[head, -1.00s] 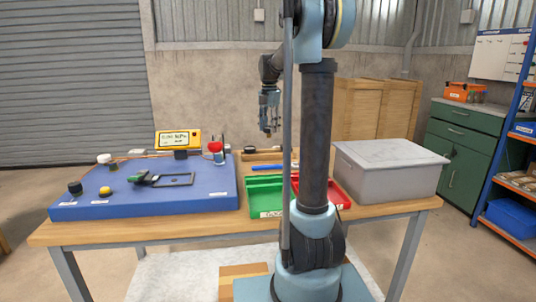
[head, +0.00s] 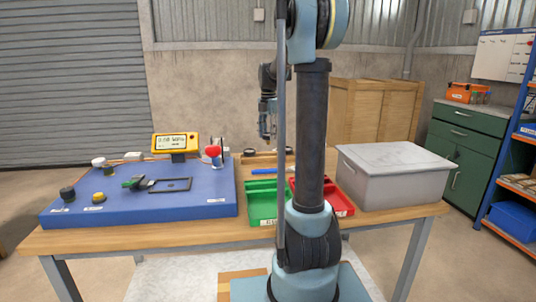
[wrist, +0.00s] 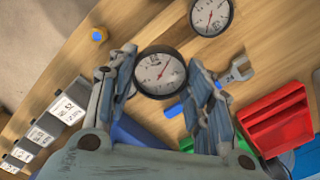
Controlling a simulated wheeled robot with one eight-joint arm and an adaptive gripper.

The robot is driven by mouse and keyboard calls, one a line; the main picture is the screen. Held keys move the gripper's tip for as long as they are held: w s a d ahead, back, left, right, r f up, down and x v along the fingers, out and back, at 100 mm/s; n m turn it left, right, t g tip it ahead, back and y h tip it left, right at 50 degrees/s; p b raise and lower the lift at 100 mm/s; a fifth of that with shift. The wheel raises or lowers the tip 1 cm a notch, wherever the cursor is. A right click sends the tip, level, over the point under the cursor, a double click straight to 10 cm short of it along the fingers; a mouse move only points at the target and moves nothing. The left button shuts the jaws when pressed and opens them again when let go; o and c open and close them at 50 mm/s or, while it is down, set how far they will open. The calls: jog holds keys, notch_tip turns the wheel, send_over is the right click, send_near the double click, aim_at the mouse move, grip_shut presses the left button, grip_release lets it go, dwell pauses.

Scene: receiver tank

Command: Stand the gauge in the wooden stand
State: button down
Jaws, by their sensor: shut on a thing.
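My gripper (wrist: 163,62) is shut on a round gauge (wrist: 160,73) with a white dial and black rim. The dial faces the wrist camera, between the two fingertips. A second similar gauge (wrist: 211,14) is at the top edge of the wrist view, apart from my gripper. In the head view my gripper (head: 265,139) points down over the back of the bench; the held gauge is too small to make out there. A low brown wooden piece (head: 262,157) lies below it, perhaps the wooden stand; its details are unclear.
A blue panel (head: 125,201) with a yellow meter (head: 175,142) fills the bench's left. Green (head: 262,207) and red (head: 338,205) trays and a grey lidded box (head: 392,178) are at the right.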

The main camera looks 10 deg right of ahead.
aim_at(268, 141)
jog(key=shift+f, duration=3.5)
jog(key=c, duration=0.8)
grip_release()
notch_tip(268, 141, up, 12)
jog(key=shift+r, duration=0.1)
